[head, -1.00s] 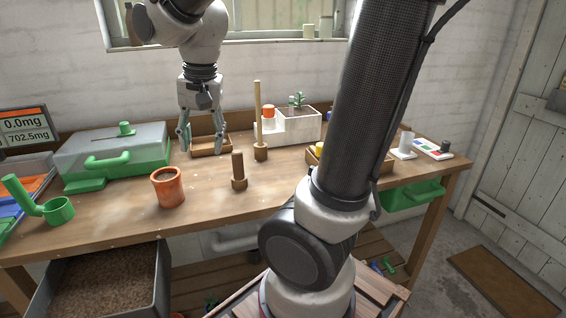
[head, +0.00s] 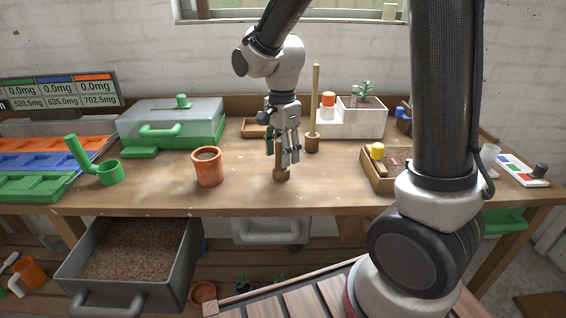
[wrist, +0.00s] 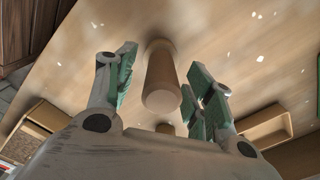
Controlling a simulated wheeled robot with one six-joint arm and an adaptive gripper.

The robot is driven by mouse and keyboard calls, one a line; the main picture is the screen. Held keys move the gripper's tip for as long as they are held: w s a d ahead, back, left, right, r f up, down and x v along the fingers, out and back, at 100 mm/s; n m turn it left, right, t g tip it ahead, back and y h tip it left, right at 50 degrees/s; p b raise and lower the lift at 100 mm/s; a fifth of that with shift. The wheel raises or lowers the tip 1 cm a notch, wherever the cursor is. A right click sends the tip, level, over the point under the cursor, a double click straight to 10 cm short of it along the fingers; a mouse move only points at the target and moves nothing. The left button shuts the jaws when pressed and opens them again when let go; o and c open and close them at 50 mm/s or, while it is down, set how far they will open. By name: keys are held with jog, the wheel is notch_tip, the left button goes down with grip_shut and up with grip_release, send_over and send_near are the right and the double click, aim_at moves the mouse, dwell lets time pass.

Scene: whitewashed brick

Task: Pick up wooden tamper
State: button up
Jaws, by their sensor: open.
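The wooden tamper (head: 281,175) stands upright on the workbench, its round base showing below my gripper in the head view. My gripper (head: 283,158) is open and points down over it, hiding most of its handle. In the wrist view the tamper (wrist: 161,78) shows end-on between the spread green-padded fingers (wrist: 160,80). Bare space shows on both sides of it, so I see no contact.
A taller wooden rod on a round base (head: 314,115) stands just behind right. A filled orange pot (head: 207,168) stands to the left. A white planter (head: 350,122) and a wooden box (head: 368,176) are to the right. The bench front (head: 250,200) is clear.

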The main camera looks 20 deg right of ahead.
jog(key=shift+f, duration=0.8)
jog(key=shift+a, duration=0.1)
grip_shut()
jog(key=shift+r, duration=0.1)
notch_tip(320, 180, up, 10)
jog(key=shift+f, duration=0.1)
